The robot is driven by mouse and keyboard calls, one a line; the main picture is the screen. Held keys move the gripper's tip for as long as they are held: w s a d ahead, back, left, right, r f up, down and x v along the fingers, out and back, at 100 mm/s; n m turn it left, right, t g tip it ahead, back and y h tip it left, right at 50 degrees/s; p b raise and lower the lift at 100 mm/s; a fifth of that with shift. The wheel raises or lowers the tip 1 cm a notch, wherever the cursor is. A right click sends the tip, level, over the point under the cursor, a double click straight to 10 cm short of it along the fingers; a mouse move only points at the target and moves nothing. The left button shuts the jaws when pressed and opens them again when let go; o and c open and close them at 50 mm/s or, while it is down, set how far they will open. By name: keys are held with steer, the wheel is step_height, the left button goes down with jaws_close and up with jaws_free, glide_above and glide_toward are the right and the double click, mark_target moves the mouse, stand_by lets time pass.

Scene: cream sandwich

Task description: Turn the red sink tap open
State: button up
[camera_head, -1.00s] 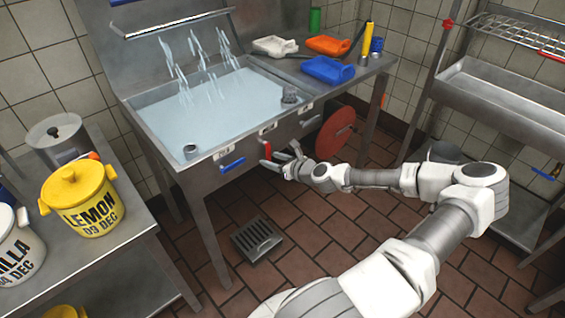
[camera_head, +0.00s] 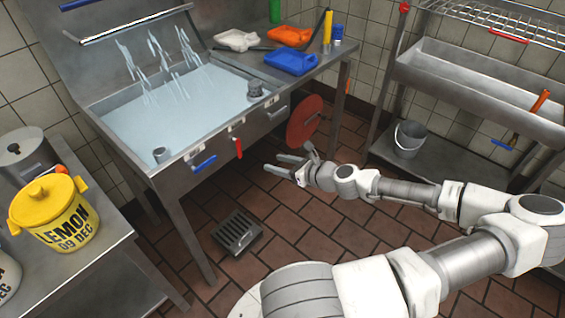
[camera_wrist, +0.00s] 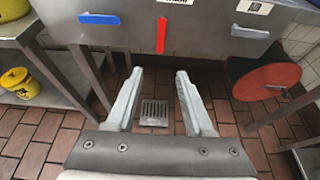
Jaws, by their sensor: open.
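The red tap handle (camera_head: 238,148) is on the front of the metal sink (camera_head: 125,160) and points straight down. In the wrist view the red handle (camera_wrist: 161,36) hangs upright, ahead of the fingertips and about midway between them in the picture. My gripper (camera_head: 274,163) is open and empty, to the right of the handle and apart from it in the head view. Its two fingers also show in the wrist view (camera_wrist: 158,74). Nothing hides the handle.
A blue handle (camera_head: 204,162) sticks out sideways left of the red one. Water (camera_head: 180,105) stands in the basin with streams above it. A red disc (camera_head: 304,122) is right of the gripper. A floor drain (camera_head: 237,232) lies below. The floor in between is clear.

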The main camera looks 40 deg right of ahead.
steer(key=shift+v, duration=0.8)
